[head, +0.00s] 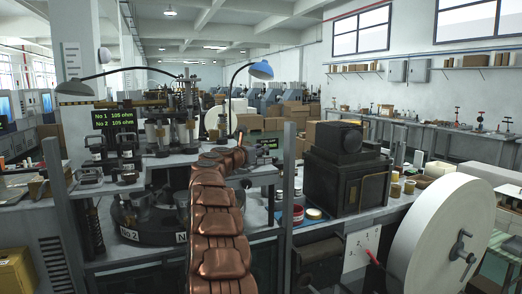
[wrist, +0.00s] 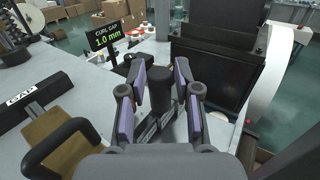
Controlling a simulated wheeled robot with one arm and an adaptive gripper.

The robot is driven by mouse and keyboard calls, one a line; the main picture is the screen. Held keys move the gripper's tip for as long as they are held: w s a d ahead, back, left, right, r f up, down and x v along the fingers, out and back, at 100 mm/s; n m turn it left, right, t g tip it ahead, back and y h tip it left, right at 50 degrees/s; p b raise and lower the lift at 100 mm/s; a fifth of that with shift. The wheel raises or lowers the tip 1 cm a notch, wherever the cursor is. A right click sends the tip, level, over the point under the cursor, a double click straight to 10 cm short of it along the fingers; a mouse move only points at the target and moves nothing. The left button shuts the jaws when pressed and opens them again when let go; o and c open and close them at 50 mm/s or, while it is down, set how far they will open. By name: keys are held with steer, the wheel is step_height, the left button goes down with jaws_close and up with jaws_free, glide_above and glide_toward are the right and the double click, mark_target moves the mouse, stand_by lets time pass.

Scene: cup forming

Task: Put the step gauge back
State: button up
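My gripper (wrist: 161,80), with purple pads, shows in the wrist view. Its fingers stand apart, one on each side of a black rounded post (wrist: 160,92). I cannot tell whether the pads touch the post, or whether it is part of the step gauge. Dark and metallic parts lie below the post, between the fingers. In the head view my own copper-coloured arm hides the gripper. A black block marked GAP (wrist: 28,98) sits at the left of the wrist view, with a brown panel and black handle (wrist: 62,145) beside it.
A sign (wrist: 108,36) reads CURL GAP 1.0 mm. A dark boxy machine (head: 346,170) stands on the bench right of my arm, with a large pale wheel (head: 432,235) nearer. Left are a dark round turntable (head: 150,232) and a lamp-lit fixture (head: 170,122).

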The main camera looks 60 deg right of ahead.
steer(key=shift+o, duration=0.8)
steer(key=shift+r, duration=0.2)
steer(key=shift+a+f, duration=0.15)
steer(key=shift+a, duration=0.2)
steer(key=a+b, duration=0.5)
steer(key=a, duration=0.6)
steer(key=shift+a, duration=0.1)
